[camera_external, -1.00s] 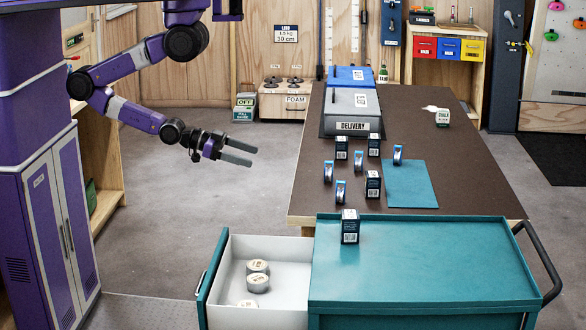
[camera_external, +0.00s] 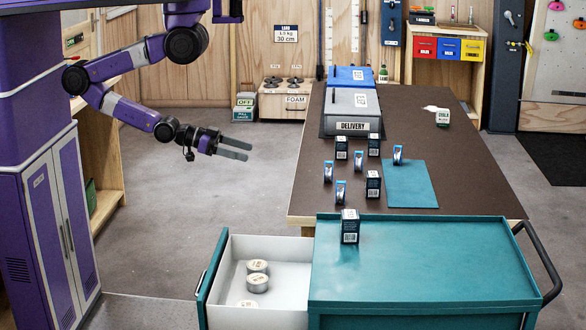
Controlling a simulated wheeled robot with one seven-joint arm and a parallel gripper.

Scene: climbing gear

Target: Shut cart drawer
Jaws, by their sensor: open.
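The teal cart (camera_external: 425,265) stands in front of the brown table. Its drawer (camera_external: 290,280) is pulled out to the left, with a white inside and a teal front panel (camera_external: 212,275). Several round tins (camera_external: 257,284) lie in the drawer. My gripper (camera_external: 241,150) is open and empty. It is in the air, above and behind the drawer in the picture, apart from the drawer and the table.
A dark box (camera_external: 350,226) stands on the cart top near its back left edge. The brown table (camera_external: 430,130) holds several small boxes, blue-banded rolls and a teal mat (camera_external: 411,184). Open floor (camera_external: 190,215) lies left of the drawer and table.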

